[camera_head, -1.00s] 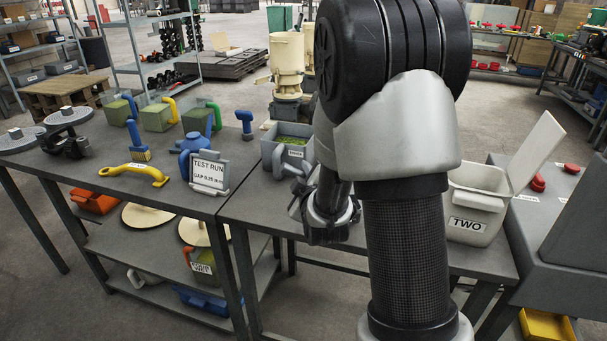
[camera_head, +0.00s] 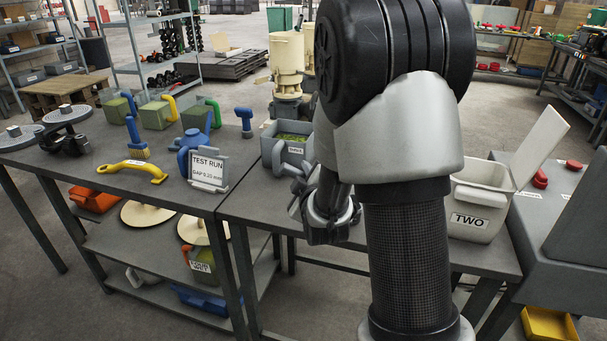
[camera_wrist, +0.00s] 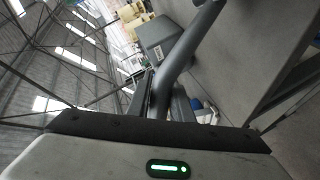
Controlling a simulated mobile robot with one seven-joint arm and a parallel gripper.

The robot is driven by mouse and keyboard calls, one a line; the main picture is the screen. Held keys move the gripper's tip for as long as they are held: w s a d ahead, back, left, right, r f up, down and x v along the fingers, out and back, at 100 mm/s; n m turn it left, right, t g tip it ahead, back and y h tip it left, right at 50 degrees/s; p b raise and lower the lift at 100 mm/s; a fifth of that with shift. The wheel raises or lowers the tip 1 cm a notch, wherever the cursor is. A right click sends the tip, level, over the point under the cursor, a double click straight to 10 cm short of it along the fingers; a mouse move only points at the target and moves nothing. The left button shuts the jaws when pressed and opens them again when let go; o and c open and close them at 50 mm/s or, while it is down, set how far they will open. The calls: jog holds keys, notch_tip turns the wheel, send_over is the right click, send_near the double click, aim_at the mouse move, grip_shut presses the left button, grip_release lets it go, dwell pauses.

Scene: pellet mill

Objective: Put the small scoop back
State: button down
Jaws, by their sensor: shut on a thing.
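My gripper (camera_head: 305,198) is beside my forearm, over the front of the right-hand table, partly hidden by my own arm. It is shut on a grey curved piece that looks like the small scoop (camera_head: 280,158); its far end is close in front of the grey bin (camera_head: 293,152) of green material. In the wrist view the held grey bar (camera_wrist: 184,52) rises from between the jaws (camera_wrist: 160,103) and curves to the upper right. The scoop's bowl cannot be made out clearly. The grey bin (camera_wrist: 163,38) also shows behind the bar there.
A test run sign (camera_head: 208,169) stands left of my gripper, with a blue jug behind it. A yellow-handled tool (camera_head: 133,170) lies further left. An open white bin marked TWO (camera_head: 474,205) stands right of my arm. Dark tabletop (camera_head: 255,205) is bare between sign and gripper.

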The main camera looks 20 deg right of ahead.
jog(key=shift+f+b, duration=0.1)
jog(key=shift+b, duration=0.4)
jog(key=shift+c, duration=1.5)
grip_release()
